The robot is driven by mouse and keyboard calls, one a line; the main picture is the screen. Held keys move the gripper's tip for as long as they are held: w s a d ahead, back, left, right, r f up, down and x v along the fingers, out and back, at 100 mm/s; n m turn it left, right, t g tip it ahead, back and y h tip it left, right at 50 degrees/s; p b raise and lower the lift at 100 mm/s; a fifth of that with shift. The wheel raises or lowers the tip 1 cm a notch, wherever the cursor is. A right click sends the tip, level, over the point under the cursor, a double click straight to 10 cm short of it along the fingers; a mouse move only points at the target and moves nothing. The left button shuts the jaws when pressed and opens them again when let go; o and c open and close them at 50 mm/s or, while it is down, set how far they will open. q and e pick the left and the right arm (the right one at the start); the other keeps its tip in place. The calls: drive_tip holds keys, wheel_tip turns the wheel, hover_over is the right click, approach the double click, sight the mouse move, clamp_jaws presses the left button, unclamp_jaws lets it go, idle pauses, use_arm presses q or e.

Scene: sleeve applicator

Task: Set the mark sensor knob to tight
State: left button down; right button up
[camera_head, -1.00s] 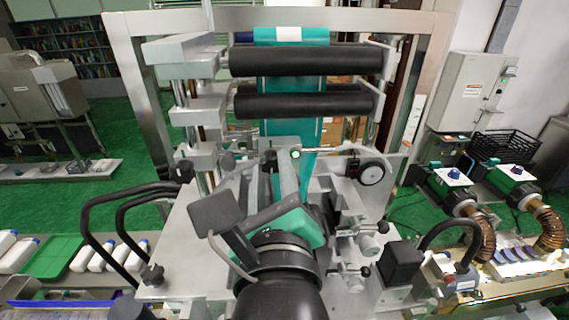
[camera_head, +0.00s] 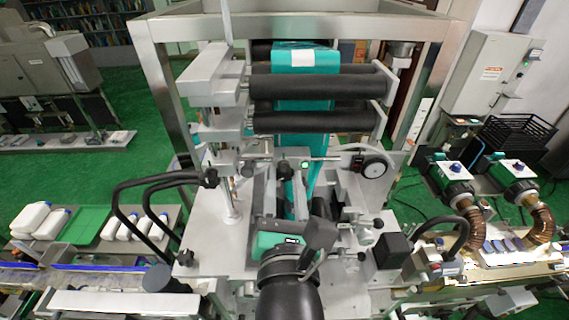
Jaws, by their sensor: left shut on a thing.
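The mark sensor (camera_head: 305,166) is a small dark block with a lit green spot, on a horizontal rod in front of the teal film (camera_head: 302,120). A black round knob (camera_head: 286,171) sits just left of it. My left gripper (camera_head: 285,180) reaches up from the bottom centre, its teal body and black wrist below. Its grey fingers are closed at the knob, and their exact contact is too small to make out. The knob's setting marks cannot be read. My right gripper is not in view.
Two black rollers (camera_head: 318,86) span the frame above the sensor. A round dial (camera_head: 374,167) stands to the right. Curved black handles (camera_head: 125,205) stand at the left, and a black box (camera_head: 392,250) sits right of my wrist. White bottles (camera_head: 42,220) lie at far left.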

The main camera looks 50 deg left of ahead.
use_arm(q)
drive_tip(key=m+p, duration=0.3)
drive_tip(key=shift+r+m, duration=0.25)
drive_tip(key=shift+m, duration=0.15)
drive_tip(key=m+p, duration=0.1)
drive_tip(key=m, duration=0.1)
drive_tip(key=shift+f+m, duration=0.15)
drive_tip(key=shift+m, duration=0.25)
drive_tip(key=m, duration=0.4)
drive_tip(key=shift+m, duration=0.3)
drive_tip(key=m, duration=0.4)
drive_tip(key=shift+f, duration=0.1)
drive_tip(key=m, duration=0.9)
drive_tip(key=shift+m, duration=0.4)
drive_tip(key=c, duration=0.5)
unclamp_jaws()
